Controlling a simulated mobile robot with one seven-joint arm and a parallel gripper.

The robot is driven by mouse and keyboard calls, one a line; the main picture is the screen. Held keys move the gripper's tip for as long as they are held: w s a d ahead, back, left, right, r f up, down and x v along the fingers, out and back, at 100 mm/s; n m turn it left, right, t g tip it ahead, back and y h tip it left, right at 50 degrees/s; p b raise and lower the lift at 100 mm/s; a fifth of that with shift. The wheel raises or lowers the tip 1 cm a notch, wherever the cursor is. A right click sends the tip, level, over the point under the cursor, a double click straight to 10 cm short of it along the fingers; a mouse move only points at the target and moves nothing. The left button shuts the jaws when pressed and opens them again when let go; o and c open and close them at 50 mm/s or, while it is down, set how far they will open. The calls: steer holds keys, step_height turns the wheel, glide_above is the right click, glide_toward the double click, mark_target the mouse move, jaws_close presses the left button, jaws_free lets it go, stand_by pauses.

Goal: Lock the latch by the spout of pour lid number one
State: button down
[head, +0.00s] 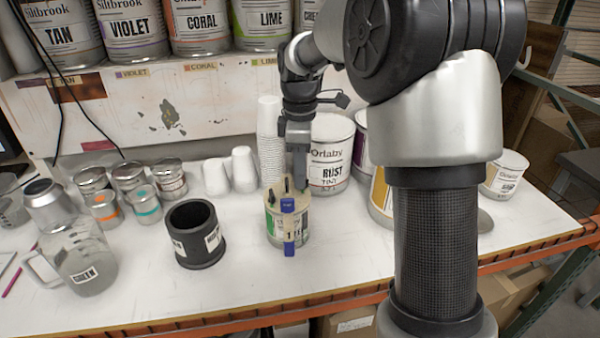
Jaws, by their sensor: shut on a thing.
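A small can (272,226) with a green and cream label marked "1" stands upright on the white bench. A pale pour lid (271,197) sits on top of it. A blue latch piece (288,205) shows at the lid's front edge, and another blue piece (289,249) shows low on the can's front. My gripper (294,187) points down over the lid from behind and is shut on a part of it. The fingertips are small and dark here, so I cannot tell which part they grip or whether the latch is locked.
A black cup (194,235) and a jug (80,260) stand to the left. Small tins (146,205) and white cups (243,170) stand behind. The Rust can (331,153) stands close behind on the right. The bench front is clear.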

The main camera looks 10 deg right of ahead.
steer(key=m+p, duration=0.1)
steer(key=m, duration=0.2)
steer(key=shift+r, duration=0.15)
steer(key=m+p, duration=0.2)
steer(key=m, duration=0.2)
steer(key=shift+w+d, duration=0.1)
steer(key=shift+m+p, duration=0.3)
steer(key=shift+m, duration=1.1)
steer(key=shift+d+m+p, duration=0.15)
steer(key=shift+m+p, duration=0.35)
steer(key=shift+m, duration=1.8)
stand_by(1.3)
steer(key=c, duration=1.9)
jaws_free()
step_height(320, 180, up, 17)
steer(key=p, duration=0.1)
steer(key=shift+r, duration=0.1)
